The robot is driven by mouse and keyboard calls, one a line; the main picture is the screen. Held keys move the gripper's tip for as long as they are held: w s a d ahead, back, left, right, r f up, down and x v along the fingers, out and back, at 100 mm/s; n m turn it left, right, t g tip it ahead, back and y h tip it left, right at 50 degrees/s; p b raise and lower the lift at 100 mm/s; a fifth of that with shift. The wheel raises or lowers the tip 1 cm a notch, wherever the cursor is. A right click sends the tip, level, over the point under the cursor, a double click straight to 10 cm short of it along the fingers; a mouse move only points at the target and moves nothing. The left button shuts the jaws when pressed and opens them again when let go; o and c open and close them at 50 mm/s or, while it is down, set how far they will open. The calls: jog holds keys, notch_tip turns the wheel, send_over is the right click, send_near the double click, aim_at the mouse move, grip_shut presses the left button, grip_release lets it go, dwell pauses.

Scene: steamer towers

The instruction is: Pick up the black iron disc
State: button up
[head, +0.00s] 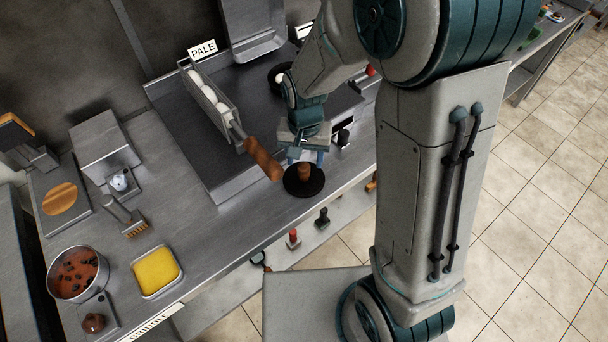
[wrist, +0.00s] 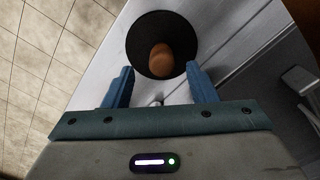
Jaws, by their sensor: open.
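The black iron disc (head: 292,186) lies flat at the front edge of the steel counter, with a brown wooden knob (head: 304,172) standing at its middle. In the wrist view the disc (wrist: 182,30) and its knob (wrist: 161,58) are ahead of the fingers, the knob roughly centred between them. My gripper (wrist: 160,82) is open, with its two blue fingers apart and nothing between them. In the head view my gripper (head: 306,157) is just above and behind the knob, which it partly hides. I cannot tell whether a finger touches the disc.
A wooden-handled basket (head: 262,158) marked PALE lies on the dark griddle left of my gripper. A second dark disc (head: 278,73) sits farther back. A yellow tray (head: 157,271) and a pot (head: 78,273) stand at the left. Bare counter lies left of the disc.

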aim_at(304, 165)
jog(key=shift+w+f+p, duration=0.1)
jog(key=shift+f+p, duration=0.45)
jog(key=shift+f, duration=2.35)
grip_shut()
